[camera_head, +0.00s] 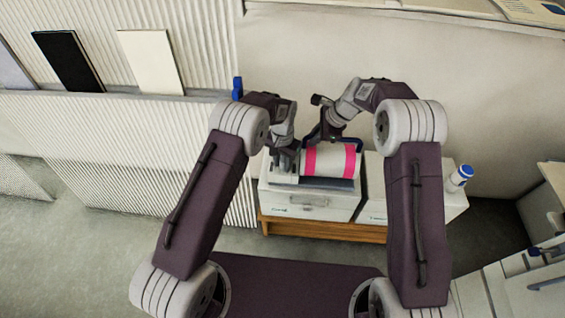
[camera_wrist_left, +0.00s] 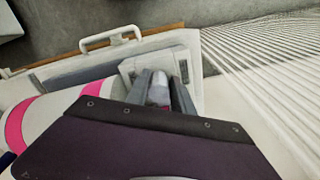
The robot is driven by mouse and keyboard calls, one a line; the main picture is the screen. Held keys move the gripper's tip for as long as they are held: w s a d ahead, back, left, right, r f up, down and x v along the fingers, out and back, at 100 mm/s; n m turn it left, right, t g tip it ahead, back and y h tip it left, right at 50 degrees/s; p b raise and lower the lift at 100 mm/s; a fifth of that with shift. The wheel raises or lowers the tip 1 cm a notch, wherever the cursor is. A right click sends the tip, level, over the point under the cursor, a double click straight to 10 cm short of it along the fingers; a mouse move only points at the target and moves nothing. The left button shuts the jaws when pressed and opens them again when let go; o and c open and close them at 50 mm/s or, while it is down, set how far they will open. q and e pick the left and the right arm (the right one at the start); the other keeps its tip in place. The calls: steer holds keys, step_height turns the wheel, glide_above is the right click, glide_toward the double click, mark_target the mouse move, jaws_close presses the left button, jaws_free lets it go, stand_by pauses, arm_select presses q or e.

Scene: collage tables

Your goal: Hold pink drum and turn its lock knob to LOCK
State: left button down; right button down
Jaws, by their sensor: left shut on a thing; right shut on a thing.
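The pink drum (camera_head: 331,162), white with two pink bands, lies on its side on a white case in the head view. It also shows at the left of the left wrist view (camera_wrist_left: 42,110). My left gripper (camera_head: 284,162) is at the drum's left end. In the left wrist view (camera_wrist_left: 160,92) its fingers are shut on a small pale knob (camera_wrist_left: 158,88), mostly hidden between them. The knob's markings cannot be read. My right gripper (camera_head: 326,138) is at the drum's upper side, shut on the drum; its contact is partly hidden.
The white case (camera_head: 295,203) with a handle stands on a low wooden bench (camera_head: 330,231). A second case (camera_head: 375,205) is on its right, with a blue-capped bottle (camera_head: 459,178). A ribbed white panel (camera_head: 170,165) stands close on the left.

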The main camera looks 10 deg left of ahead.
mark_target(283, 160)
arm_select(q)
steer(key=shift+w+d+r, duration=0.15)
steer(key=shift+w+d, duration=0.05)
steer(key=shift+d, duration=0.2)
arm_select(e)
steer(key=shift+s+a, duration=0.2)
steer(key=shift+a, duration=0.1)
arm_select(q)
steer(key=c, duration=1.2)
jaws_free()
arm_select(e)
steer(key=shift+f, duration=0.1)
arm_select(q)
steer(key=shift+o, duration=0.2)
arm_select(e)
steer(key=shift+d, duration=0.1)
arm_select(q)
steer(key=shift+s+a, duration=0.1)
steer(key=shift+a, duration=0.1)
arm_select(e)
steer(key=shift+w, duration=0.1)
steer(key=shift+d, duration=0.1)
arm_select(q)
step_height(283, 160, up, 12)
